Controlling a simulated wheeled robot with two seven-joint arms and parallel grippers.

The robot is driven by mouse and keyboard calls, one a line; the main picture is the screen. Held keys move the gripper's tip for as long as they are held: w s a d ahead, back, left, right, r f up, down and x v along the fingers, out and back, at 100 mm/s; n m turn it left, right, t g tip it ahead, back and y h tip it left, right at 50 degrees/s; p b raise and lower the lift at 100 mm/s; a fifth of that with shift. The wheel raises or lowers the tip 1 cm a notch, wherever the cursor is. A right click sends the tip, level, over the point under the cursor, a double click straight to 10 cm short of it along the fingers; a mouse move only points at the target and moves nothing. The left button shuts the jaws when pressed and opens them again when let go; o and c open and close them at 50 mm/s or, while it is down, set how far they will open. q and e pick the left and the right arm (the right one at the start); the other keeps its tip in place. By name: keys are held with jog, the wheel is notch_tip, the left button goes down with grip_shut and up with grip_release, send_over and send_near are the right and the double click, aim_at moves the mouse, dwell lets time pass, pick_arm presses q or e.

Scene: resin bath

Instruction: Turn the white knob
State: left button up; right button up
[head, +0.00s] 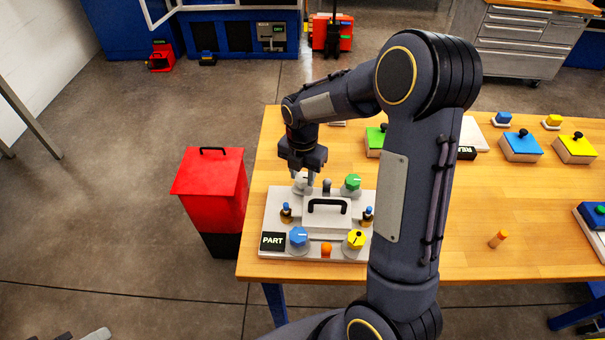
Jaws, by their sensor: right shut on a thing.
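The white knob (300,184) sits at the back left corner of the grey panel (273,217) marked PART, on the wooden table. My right gripper (303,180) points down over it with its fingers shut on the knob, which they partly hide. A green knob (352,183), a blue knob (298,237) and a yellow knob (356,239) sit at the panel's other corners. My left gripper is not in view.
A raised block with a black handle (327,203) stands mid-panel, close to my right gripper. A red bin (213,180) stands left of the table (458,222). Blue (520,147) and yellow (575,149) boxes sit at the back right. My right arm hides part of the table.

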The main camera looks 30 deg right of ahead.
jog(key=m+b, duration=0.1)
jog(key=m, duration=0.4)
jog(key=shift+m, duration=0.3)
jog(key=m+b, duration=0.1)
jog(key=m, duration=0.4)
jog(key=m+b, duration=0.1)
jog(key=m, duration=0.4)
jog(key=shift+m, duration=0.4)
jog(key=m, duration=0.5)
jog(key=o, duration=1)
jog(key=shift+r, duration=0.1)
